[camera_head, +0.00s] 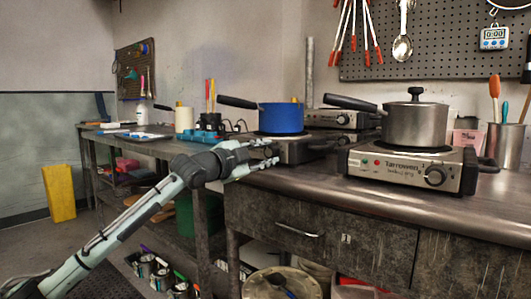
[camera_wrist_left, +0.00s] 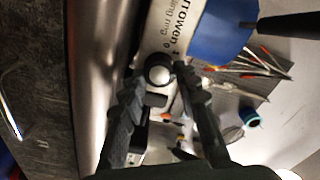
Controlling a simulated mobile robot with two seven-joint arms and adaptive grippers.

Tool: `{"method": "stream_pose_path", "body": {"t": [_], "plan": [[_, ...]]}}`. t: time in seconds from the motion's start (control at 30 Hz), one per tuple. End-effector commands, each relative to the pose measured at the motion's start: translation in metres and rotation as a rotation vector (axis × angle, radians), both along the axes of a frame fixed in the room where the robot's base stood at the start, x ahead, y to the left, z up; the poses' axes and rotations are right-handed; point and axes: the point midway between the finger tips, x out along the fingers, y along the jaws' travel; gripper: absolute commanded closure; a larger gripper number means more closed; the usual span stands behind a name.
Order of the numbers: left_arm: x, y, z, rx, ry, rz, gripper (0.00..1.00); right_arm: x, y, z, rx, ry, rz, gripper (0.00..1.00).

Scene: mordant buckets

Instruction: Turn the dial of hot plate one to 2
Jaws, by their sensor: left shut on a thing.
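My left arm reaches in from the left, and its gripper (camera_head: 262,158) is at the front of the hot plate (camera_head: 296,151) that carries a blue pot (camera_head: 281,118). In the left wrist view the two dark fingers (camera_wrist_left: 160,88) are shut on the round dial (camera_wrist_left: 158,71) of this hot plate, one on each side. The silver front panel (camera_wrist_left: 172,32) with dark lettering shows beyond the dial. The dial's pointer and numbers cannot be read. My right gripper is in no view.
A second hot plate (camera_head: 405,171) with a steel lidded pot (camera_head: 416,124) stands to the right, its dial (camera_head: 435,175) facing front. Another hot plate (camera_head: 343,119) is behind. The pots' black handles stick out to the left. The counter's front edge (camera_head: 330,195) is clear.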

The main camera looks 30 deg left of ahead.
Motion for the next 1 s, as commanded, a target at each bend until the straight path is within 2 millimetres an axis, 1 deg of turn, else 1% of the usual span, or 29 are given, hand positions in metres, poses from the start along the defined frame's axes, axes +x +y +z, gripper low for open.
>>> {"method": "stream_pose_path", "body": {"t": [0.27, 0.3, 0.43, 0.77, 0.87, 1.0], "plan": [[0.0, -0.001, -0.001, -0.001, 0.0, -0.001, 0.98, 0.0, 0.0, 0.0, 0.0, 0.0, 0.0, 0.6], [0.0, -0.001, -0.001, -0.001, 0.0, -0.001, 0.64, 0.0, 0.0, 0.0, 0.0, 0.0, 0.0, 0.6], [0.0, -0.001, -0.001, -0.001, 0.001, 0.0, 0.48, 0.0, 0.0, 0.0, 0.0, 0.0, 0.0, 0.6], [-0.001, 0.0, -0.001, -0.001, 0.001, 0.0, 0.48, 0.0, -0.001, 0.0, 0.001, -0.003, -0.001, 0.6], [-0.007, 0.001, -0.001, 0.0, 0.001, 0.0, 0.48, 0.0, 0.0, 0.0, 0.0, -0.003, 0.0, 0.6], [-0.023, 0.002, -0.003, 0.002, 0.005, 0.001, 0.48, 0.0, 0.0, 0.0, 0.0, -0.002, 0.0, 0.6]]}}
